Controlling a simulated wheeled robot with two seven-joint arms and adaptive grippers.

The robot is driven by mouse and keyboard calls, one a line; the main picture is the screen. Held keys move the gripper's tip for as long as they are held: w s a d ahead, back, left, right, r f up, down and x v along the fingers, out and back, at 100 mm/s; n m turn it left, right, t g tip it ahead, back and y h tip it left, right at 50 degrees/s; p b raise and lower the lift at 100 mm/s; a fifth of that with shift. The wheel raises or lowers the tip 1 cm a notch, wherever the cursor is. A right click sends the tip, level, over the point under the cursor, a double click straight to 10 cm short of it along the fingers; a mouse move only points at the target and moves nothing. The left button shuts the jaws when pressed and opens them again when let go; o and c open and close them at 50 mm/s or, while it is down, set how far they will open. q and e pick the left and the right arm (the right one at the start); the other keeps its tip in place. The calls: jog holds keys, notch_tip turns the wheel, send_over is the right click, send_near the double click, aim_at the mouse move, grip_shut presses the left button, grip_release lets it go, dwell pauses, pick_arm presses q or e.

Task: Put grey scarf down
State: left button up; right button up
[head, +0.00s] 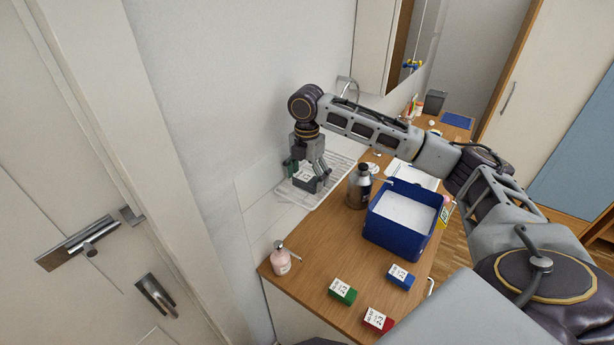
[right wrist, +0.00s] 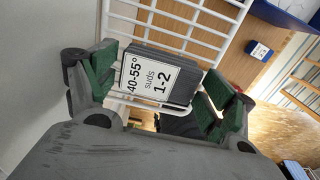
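No cloth scarf shows. A dark grey block (head: 306,181) with a white label lies at the white wire rack on the far left of the counter. In the right wrist view the block (right wrist: 160,78) carries the text "40-55° suds 1-2". My right gripper (head: 306,172) is over it, pointing down. Its green-padded fingers (right wrist: 163,80) stand one on each side of the block, spread apart with what look like narrow gaps. Firm contact is not visible, and the block's underside is hidden. My left gripper is not in view.
A blue bin (head: 372,237) and a dark bottle (head: 359,188) stand right of the rack (head: 334,188). Green (head: 342,291), blue (head: 400,277) and red (head: 378,320) labelled blocks and a pink soap bottle (head: 281,259) are nearer. The wall is close behind my gripper.

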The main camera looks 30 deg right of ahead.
aim_at(307, 177)
jog(key=shift+o, duration=0.2)
jog(key=shift+r, duration=0.1)
notch_tip(307, 177, up, 9)
jog(key=shift+r+b, duration=0.15)
jog(key=shift+b, duration=0.45)
jog(key=shift+r+p, duration=0.3)
jog(key=shift+r, duration=1.1)
jog(key=shift+d, duration=0.1)
